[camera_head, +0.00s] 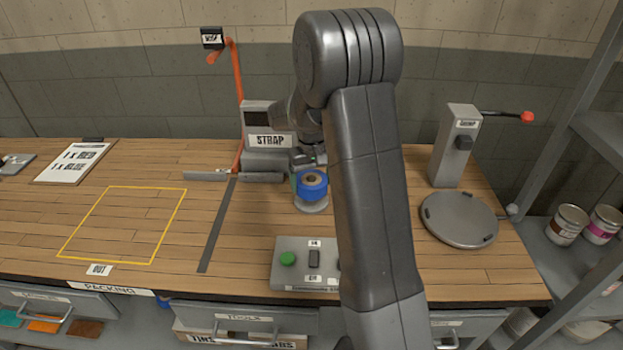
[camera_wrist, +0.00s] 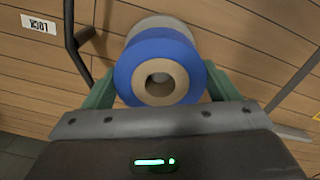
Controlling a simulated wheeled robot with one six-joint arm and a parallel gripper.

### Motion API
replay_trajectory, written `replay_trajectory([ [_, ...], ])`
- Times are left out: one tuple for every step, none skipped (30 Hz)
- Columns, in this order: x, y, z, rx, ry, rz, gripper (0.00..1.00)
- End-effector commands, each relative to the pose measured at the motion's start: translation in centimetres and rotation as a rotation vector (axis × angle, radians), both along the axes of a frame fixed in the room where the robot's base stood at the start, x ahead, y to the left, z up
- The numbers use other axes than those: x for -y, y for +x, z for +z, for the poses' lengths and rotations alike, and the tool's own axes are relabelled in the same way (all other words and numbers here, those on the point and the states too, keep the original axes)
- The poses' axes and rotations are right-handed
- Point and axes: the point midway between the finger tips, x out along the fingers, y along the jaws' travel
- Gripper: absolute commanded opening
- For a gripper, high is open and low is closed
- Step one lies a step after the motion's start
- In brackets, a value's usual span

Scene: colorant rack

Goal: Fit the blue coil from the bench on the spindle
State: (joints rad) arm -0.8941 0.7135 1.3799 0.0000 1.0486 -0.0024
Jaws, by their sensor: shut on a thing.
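The blue coil (camera_head: 313,187) has a tan core with an open hole and sits in front of the STRAP machine in the head view. It also fills the top middle of the wrist view (camera_wrist: 127,72). My gripper (camera_head: 310,176) is shut on it, with green fingers on both sides in the wrist view (camera_wrist: 160,84). A grey round piece (camera_head: 311,207) shows just below the coil, and beyond it in the wrist view (camera_wrist: 160,24). I cannot tell whether the coil touches this piece. No spindle post is clearly visible; the coil and my arm may hide it.
The STRAP machine (camera_head: 269,140) stands behind, with an orange strap (camera_head: 237,110) at its left. A control box (camera_head: 300,262) with a green button lies in front. A round grey turntable (camera_head: 459,219) and lever post (camera_head: 456,148) stand right. The yellow-outlined area (camera_head: 125,222) is clear.

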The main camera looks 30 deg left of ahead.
Motion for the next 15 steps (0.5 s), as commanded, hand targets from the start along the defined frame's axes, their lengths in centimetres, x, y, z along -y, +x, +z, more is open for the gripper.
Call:
replay_trajectory([
  [0.0, 0.0, -0.2, 0.0, 0.0, 0.0, 0.54],
  [0.0, 0.0, -0.3, 0.0, 0.0, 0.0, 0.54],
  [0.0, 0.0, -0.4, 0.0, 0.0, 0.0, 0.54],
  [0.0, 0.0, -0.5, 0.0, 0.0, 0.0, 0.54],
  [0.0, 0.0, -0.5, 0.0, 0.0, 0.0, 0.54],
  [0.0, 0.0, -0.6, 0.0, 0.0, 0.0, 0.54],
  [0.0, 0.0, -0.7, 0.0, 0.0, 0.0, 0.54],
  [0.0, 0.0, -0.8, 0.0, 0.0, 0.0, 0.54],
  [0.0, 0.0, -0.9, 0.001, 0.001, 0.0, 0.54],
  [0.0, 0.0, -1.0, 0.001, 0.001, 0.0, 0.54],
  [0.0, 0.0, -1.0, 0.001, 0.001, 0.0, 0.54],
  [0.0, 0.0, -1.1, 0.001, 0.001, 0.0, 0.54],
  [0.0, 0.0, -1.2, 0.001, 0.001, 0.0, 0.54],
  [0.0, 0.0, -1.3, 0.001, 0.001, 0.0, 0.54],
  [0.0, 0.0, -1.4, 0.001, 0.001, 0.0, 0.54],
])
